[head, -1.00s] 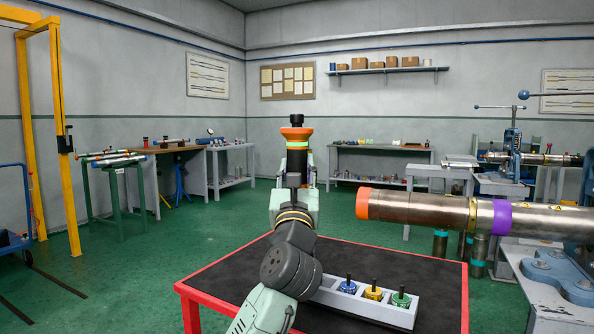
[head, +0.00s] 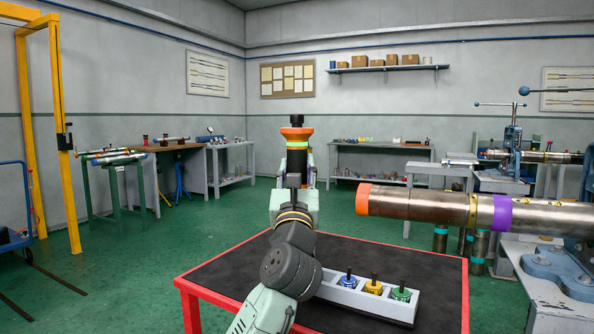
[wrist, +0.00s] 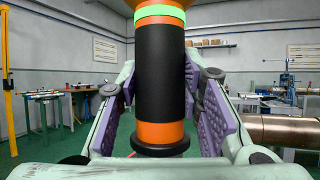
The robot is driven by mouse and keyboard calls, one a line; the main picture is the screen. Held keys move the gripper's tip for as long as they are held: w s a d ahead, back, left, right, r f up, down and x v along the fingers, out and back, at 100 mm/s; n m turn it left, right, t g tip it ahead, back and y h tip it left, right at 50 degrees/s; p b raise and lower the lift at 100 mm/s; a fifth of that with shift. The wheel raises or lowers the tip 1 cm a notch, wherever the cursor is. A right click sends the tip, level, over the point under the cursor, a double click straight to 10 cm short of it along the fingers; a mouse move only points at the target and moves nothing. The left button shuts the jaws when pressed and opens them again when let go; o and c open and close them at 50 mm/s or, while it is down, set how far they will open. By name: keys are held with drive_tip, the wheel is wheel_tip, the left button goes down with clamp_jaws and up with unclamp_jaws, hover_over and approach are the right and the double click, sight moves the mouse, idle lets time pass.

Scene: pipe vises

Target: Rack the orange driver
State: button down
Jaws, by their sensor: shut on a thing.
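My gripper (head: 296,160) is shut on the orange driver (head: 296,131) and holds it upright, up in the air beyond the red-edged table. In the wrist view the driver (wrist: 160,62) has a black middle, orange bands above and below, a bright green ring near the top and a dark flange at the bottom. The purple pads of my gripper (wrist: 160,92) lie on both sides of it. A light grey rack (head: 365,303) stands on the table, below and to the right of the driver. It holds blue (head: 348,281), yellow (head: 373,288) and green (head: 401,294) pieces with dark stems. My arm hides its left end.
The red-edged table (head: 420,251) has a bare black top behind the rack. A large steel pipe (head: 430,206) with orange and purple bands juts in from the right, above and beyond the table's right side. Workbenches (head: 380,165) line the back wall.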

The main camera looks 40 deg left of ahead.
drive_tip(key=shift+f+b, duration=3.25)
drive_tip(key=shift+f, duration=1.2)
idle(3.3)
